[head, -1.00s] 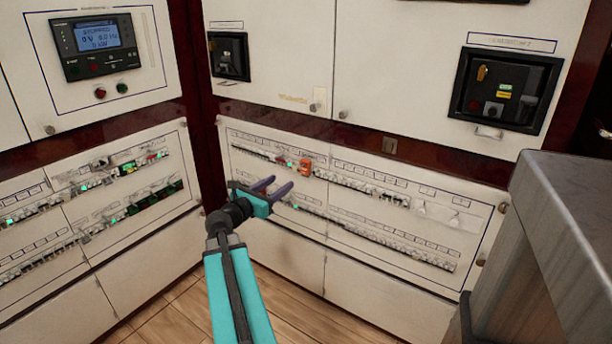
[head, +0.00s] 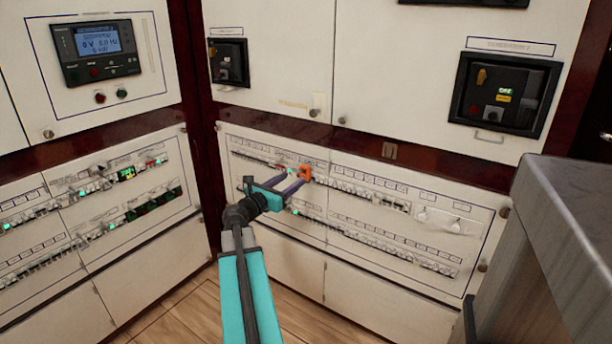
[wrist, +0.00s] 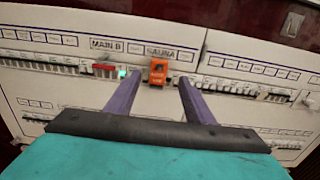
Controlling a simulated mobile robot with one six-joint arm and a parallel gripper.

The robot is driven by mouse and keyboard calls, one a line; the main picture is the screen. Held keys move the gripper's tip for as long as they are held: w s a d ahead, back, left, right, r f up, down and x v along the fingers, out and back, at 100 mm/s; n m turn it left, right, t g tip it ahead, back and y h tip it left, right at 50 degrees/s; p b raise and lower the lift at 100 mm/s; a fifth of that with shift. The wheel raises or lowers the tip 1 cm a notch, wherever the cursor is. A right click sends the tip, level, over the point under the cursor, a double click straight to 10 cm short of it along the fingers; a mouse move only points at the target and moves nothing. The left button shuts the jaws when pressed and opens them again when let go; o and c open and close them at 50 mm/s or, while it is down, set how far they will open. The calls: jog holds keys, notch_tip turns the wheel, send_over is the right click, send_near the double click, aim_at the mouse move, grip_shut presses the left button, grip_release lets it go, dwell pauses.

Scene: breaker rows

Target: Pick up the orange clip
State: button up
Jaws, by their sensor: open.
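The orange clip (head: 305,172) sits on the upper breaker row of the right-hand panel. In the wrist view the clip (wrist: 158,72) is under the "SAUNA" label, straight ahead between my two fingers. My gripper (head: 292,180) is open, with its purple fingers pointing at the panel. In the wrist view my gripper (wrist: 160,92) has its fingertips to the left and right of the clip and a little below it. I cannot tell whether the tips reach around the clip or stop short of it.
The upper breaker row (head: 360,190) runs on both sides of the clip, with a lower row (head: 390,245) beneath. A green light and a red breaker (wrist: 104,68) are left of the clip. A grey metal block (head: 570,230) stands at the right.

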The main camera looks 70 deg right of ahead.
aim_at(301, 173)
jog(key=shift+x, duration=1.25)
jog(key=shift+b+x, duration=0.95)
jog(key=shift+x, duration=1.65)
jog(key=shift+r, duration=0.1)
jog(key=shift+c, duration=0.3)
jog(key=c, duration=1)
